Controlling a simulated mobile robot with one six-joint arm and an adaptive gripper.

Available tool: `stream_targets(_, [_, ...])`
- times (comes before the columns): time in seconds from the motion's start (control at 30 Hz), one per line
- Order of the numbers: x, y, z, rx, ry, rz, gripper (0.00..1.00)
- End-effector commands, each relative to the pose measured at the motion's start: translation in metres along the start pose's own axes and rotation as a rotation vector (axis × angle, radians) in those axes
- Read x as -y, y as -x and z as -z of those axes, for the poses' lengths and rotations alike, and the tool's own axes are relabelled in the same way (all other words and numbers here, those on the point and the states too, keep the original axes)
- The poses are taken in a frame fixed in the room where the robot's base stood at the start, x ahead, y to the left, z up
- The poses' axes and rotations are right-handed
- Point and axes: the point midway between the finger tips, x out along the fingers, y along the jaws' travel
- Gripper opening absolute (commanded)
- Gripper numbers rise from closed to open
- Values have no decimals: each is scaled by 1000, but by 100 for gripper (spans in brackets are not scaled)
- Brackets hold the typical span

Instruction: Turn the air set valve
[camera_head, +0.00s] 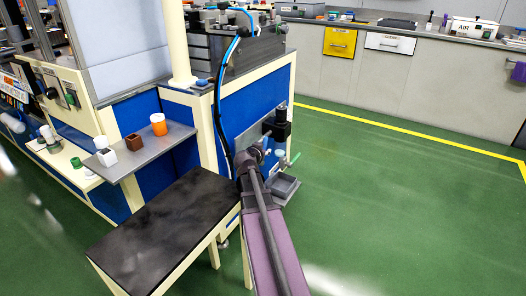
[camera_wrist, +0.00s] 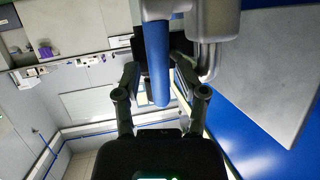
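The air set (camera_head: 281,131), with a black body, is mounted on a grey plate on the side of the blue and cream machine. In the wrist view a blue bar-shaped handle (camera_wrist: 157,62) hangs from grey pipework and lies between the fingers of my gripper (camera_wrist: 160,78). The fingers are spread, one on each side of the handle, with some gap showing; firm contact cannot be seen. In the head view my gripper (camera_head: 254,156) is at the lower left of the air set, and my arm partly hides that area.
A black-topped table (camera_head: 165,225) stands left of my arm. A grey shelf (camera_head: 160,148) holds an orange cup (camera_head: 158,124) and a brown box (camera_head: 134,142). A small grey tray (camera_head: 285,187) sits below the air set. Green floor to the right is clear.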

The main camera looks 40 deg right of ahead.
Motion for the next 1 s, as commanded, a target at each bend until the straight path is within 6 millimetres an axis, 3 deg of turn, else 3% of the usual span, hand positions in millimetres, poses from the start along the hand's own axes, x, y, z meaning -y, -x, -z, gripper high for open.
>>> stream_targets(0.03, [0,1,1,0,0,0,26])
stream_targets(0.1, [0,2,5,0,0,-1,6])
stream_targets(0.13, [0,3,7,0,1,-1,0])
stream_targets(0.5, [4,17,45,-3,2,2,0])
stream_targets(1.0, [3,18,47,-2,1,0,0])
